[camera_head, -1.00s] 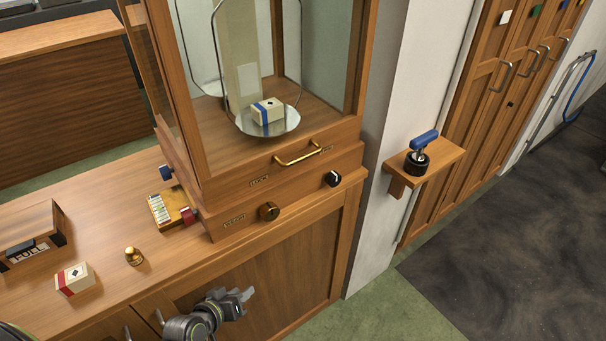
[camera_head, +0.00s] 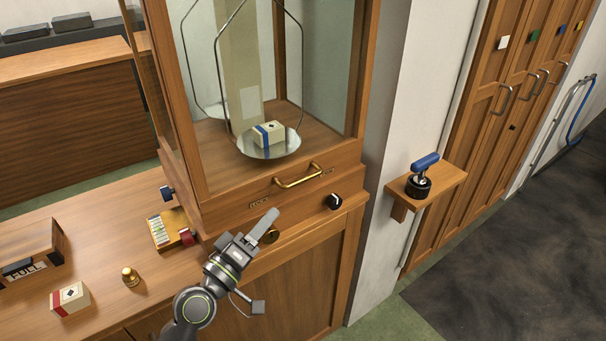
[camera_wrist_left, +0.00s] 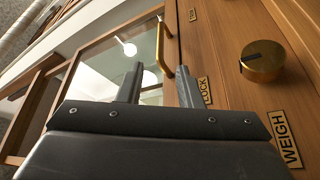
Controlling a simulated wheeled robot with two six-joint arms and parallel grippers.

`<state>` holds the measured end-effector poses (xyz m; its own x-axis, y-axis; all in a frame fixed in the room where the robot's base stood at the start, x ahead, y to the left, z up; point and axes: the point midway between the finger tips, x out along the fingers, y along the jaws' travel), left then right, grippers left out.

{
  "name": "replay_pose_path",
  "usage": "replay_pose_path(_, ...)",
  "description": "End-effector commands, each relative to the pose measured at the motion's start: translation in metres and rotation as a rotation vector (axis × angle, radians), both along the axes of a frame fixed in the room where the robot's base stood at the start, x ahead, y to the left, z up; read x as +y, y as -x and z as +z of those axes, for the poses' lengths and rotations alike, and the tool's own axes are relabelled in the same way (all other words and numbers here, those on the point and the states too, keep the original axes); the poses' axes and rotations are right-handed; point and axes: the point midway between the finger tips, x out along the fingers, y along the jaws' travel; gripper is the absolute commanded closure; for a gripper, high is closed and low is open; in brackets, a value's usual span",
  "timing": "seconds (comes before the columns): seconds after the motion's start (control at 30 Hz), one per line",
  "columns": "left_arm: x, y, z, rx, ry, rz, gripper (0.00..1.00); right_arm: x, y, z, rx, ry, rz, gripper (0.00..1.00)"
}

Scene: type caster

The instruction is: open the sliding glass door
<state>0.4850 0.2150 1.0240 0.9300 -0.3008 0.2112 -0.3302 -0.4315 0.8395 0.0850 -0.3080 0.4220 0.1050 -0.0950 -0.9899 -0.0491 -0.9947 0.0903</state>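The glass door (camera_head: 322,70) closes the front of a wooden case; its pane also shows in the left wrist view (camera_wrist_left: 105,60). A brass bar handle (camera_head: 298,177) sits at the door's lower edge and appears in the left wrist view (camera_wrist_left: 161,45). My left gripper (camera_head: 262,226) is in front of the case, below and left of the handle, not touching it. In the left wrist view its two fingers (camera_wrist_left: 158,85) are apart with nothing between them; the handle lies beyond, between them in the picture. My right gripper is not in view.
A brass knob (camera_wrist_left: 263,61) and a black-and-white knob (camera_head: 334,201) sit on the case base. Inside, a pan (camera_head: 268,147) holds a blue-banded block (camera_head: 268,132). A red-banded block (camera_head: 70,299) and brass weight (camera_head: 130,276) are on the counter. A shelf (camera_head: 442,182) juts out right.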

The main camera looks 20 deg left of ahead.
Motion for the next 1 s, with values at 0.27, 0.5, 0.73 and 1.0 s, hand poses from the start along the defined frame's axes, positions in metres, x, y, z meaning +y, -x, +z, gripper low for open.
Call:
replay_pose_path(0.27, -0.020, -0.058, 0.017, 0.000, 0.000, -0.001, 0.67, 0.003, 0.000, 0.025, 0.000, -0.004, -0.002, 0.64)
replay_pose_path(0.5, -0.033, -0.100, 0.025, 0.001, -0.002, -0.001, 0.67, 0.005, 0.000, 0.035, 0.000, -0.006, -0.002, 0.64)
replay_pose_path(0.73, -0.039, -0.119, 0.027, 0.000, -0.002, 0.000, 0.67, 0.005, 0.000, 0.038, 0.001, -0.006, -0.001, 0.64)
replay_pose_path(1.0, -0.040, -0.121, 0.027, 0.002, -0.003, 0.001, 0.67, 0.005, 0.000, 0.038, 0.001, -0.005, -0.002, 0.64)
